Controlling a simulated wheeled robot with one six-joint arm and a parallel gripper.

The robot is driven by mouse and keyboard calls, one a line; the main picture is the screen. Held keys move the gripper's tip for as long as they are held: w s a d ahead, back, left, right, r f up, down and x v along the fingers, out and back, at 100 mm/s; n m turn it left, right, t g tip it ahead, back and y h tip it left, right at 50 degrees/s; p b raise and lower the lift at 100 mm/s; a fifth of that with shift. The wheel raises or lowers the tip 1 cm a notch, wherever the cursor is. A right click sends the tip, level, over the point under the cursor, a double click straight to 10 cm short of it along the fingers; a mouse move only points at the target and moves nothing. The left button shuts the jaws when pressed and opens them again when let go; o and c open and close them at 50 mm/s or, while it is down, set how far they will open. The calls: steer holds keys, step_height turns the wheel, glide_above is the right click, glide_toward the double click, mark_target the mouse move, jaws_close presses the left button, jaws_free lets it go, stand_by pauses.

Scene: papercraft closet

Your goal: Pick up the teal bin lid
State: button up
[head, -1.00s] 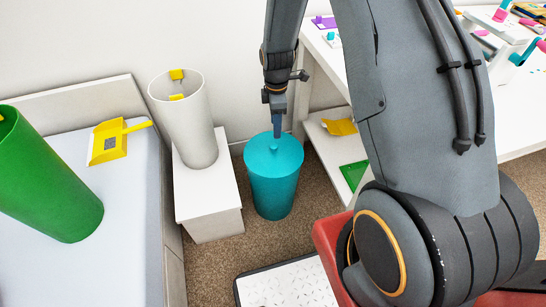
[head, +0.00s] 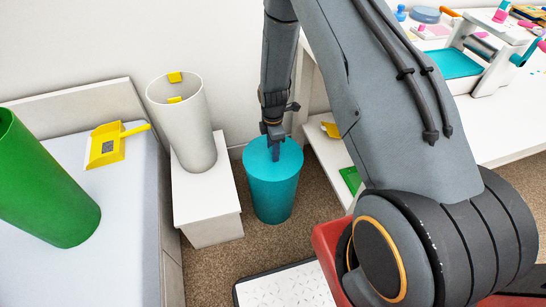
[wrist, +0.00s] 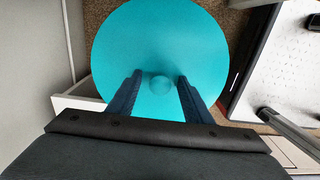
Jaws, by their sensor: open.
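The teal bin lid (head: 262,156) lies flat on top of the upright teal bin (head: 274,190), which stands on the carpet. In the wrist view the lid (wrist: 160,35) is a large teal disc with a small round knob (wrist: 160,85) at its middle. My gripper (head: 275,155) points down at the lid from above. In the wrist view my gripper (wrist: 160,85) is open, with one dark blue finger on each side of the knob. I cannot tell whether the fingers touch it. In the head view the fingers hide the knob.
A white stand (head: 206,202) with a tall white cylinder (head: 190,130) is just left of the bin. A white desk (head: 480,130) with a lower shelf is on the right. A white textured mat (head: 285,287) lies in front.

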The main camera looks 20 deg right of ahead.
jaws_close()
steer(key=shift+r, duration=0.1)
